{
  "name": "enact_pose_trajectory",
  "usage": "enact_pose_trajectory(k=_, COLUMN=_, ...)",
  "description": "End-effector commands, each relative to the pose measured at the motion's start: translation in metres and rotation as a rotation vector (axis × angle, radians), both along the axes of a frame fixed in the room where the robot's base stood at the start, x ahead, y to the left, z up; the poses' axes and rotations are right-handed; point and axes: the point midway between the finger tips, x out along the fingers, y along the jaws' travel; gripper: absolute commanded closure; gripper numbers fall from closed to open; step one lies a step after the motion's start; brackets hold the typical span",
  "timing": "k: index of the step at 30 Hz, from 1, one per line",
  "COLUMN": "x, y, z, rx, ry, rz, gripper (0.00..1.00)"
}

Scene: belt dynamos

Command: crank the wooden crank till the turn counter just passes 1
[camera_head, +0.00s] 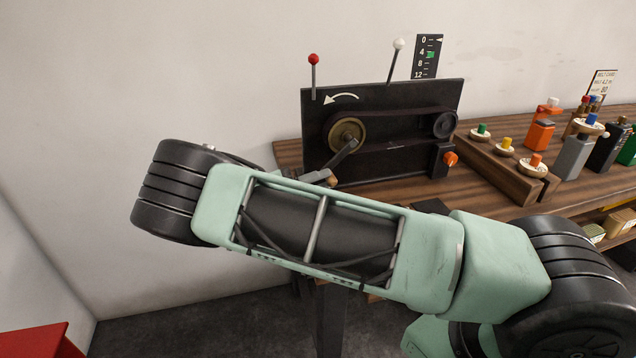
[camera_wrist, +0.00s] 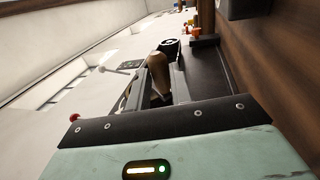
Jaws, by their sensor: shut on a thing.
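The wooden crank handle (camera_wrist: 157,68) stands between my gripper's fingers (camera_wrist: 160,86) in the wrist view, and the gripper is shut on it. In the head view my own arm hides most of the gripper; a bit of the wooden handle (camera_head: 332,178) shows at the lower end of the crank arm (camera_head: 343,155). The crank arm slants down and left from the brass wheel (camera_head: 347,134) on the black panel (camera_head: 400,100). A white arrow on the panel curves to the left. I cannot make out a turn counter reading.
A scale (camera_head: 427,57) marked 0 to 12 stands behind the panel, with a white pointer near 0 and a green mark near 4. Red (camera_head: 313,60) and white (camera_head: 399,44) knobbed levers rise at the panel. Coloured parts crowd the bench's right.

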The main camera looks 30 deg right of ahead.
Motion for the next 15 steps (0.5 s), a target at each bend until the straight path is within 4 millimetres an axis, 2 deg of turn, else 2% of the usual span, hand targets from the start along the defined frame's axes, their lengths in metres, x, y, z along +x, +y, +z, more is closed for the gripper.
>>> enact_pose_trajectory(k=8, x=-0.0003, y=-0.0007, z=-0.0013, rx=0.003, ry=0.0, rz=-0.001, gripper=1.0)
enact_pose_trajectory(k=9, x=-0.0003, y=-0.0007, z=-0.0013, rx=0.003, ry=0.001, rz=-0.001, gripper=0.73)
enact_pose_trajectory(k=11, x=-0.0003, y=-0.0007, z=-0.0011, rx=0.003, ry=0.0, rz=-0.001, gripper=0.57)
enact_pose_trajectory(k=15, x=-0.0002, y=-0.0004, z=-0.0008, rx=0.002, ry=0.0, rz=-0.001, gripper=0.57)
